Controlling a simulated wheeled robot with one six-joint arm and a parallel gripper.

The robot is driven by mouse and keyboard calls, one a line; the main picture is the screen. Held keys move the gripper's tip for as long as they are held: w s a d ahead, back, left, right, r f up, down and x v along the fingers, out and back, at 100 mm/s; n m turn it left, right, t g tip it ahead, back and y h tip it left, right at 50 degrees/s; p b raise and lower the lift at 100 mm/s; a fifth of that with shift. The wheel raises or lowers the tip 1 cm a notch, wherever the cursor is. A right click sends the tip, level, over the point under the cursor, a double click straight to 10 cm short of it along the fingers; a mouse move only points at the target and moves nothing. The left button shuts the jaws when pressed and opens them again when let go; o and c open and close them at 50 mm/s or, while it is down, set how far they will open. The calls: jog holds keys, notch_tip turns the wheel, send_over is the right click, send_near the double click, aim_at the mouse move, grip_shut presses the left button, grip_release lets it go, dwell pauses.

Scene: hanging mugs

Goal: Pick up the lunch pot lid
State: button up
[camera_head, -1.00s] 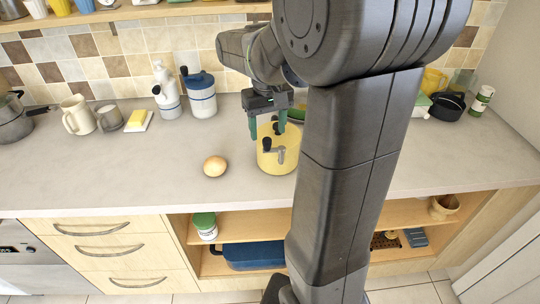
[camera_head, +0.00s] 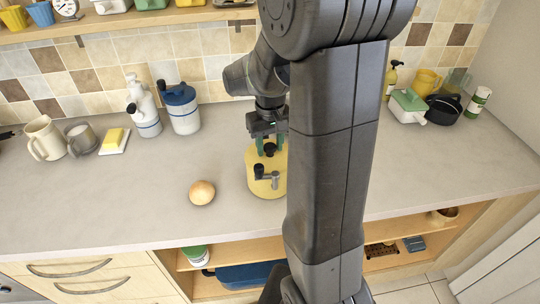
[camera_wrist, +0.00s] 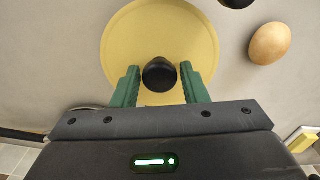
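The lunch pot (camera_head: 265,185) is a yellow round pot standing on the counter, with a grey and black clasp on its front. The fingers are open, with a small gap to the knob on each side in the wrist view. In the head view my gripper (camera_head: 270,147) is directly over the pot, and my arm hides the pot's right side.
An egg (camera_head: 201,192) lies left of the pot. A blue-lidded canister (camera_head: 183,112), a white bottle (camera_head: 145,115), butter (camera_head: 114,138) and mugs stand behind on the left. A black pot (camera_head: 444,109) and a green-lidded dish (camera_head: 408,105) stand at the right. The counter's left middle is clear.

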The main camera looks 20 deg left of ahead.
jog(key=c, duration=0.6)
jog(key=shift+r, duration=0.1)
